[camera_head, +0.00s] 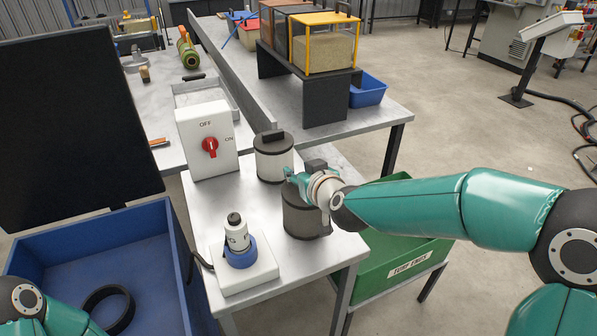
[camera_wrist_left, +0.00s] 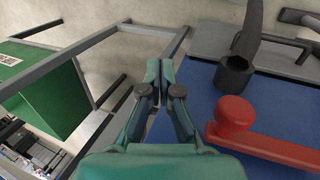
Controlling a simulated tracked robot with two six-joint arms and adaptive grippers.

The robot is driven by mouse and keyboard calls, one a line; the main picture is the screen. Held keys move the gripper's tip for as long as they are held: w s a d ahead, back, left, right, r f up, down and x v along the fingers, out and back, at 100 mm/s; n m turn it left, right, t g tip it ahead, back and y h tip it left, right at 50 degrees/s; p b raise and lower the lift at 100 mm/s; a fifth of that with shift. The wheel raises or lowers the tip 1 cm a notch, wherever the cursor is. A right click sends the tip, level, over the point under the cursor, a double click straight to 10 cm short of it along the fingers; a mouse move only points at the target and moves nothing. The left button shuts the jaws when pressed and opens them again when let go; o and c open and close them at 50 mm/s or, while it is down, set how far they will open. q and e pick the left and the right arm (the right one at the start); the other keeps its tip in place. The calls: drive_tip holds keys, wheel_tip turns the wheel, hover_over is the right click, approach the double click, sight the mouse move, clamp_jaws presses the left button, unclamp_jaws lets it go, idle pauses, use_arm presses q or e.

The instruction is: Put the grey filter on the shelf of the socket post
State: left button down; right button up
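A dark grey canister (camera_head: 303,222), which looks like the grey filter, stands upright at the bench's right edge. My right gripper (camera_head: 301,180) is at its top, next to the dark handle block, and partly covers it. Whether the fingers are closed on it cannot be told. A pale canister (camera_head: 273,163) with a dark lid stands just behind. I cannot make out a socket post or its shelf for certain. In the left wrist view my left gripper (camera_wrist_left: 160,72) has its fingers together with nothing visible between them, above a blue surface.
A white switch box (camera_head: 207,140) with a red knob and a white base (camera_head: 262,272) holding a blue-ringed bottle share the bench. A blue bin (camera_head: 165,215) is left, a green crate (camera_head: 425,248) right. The left wrist view shows a red handle (camera_wrist_left: 235,115).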

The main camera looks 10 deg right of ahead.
drive_tip(key=p+v, duration=0.1)
drive_tip(key=v, duration=1.1)
idle(0.4)
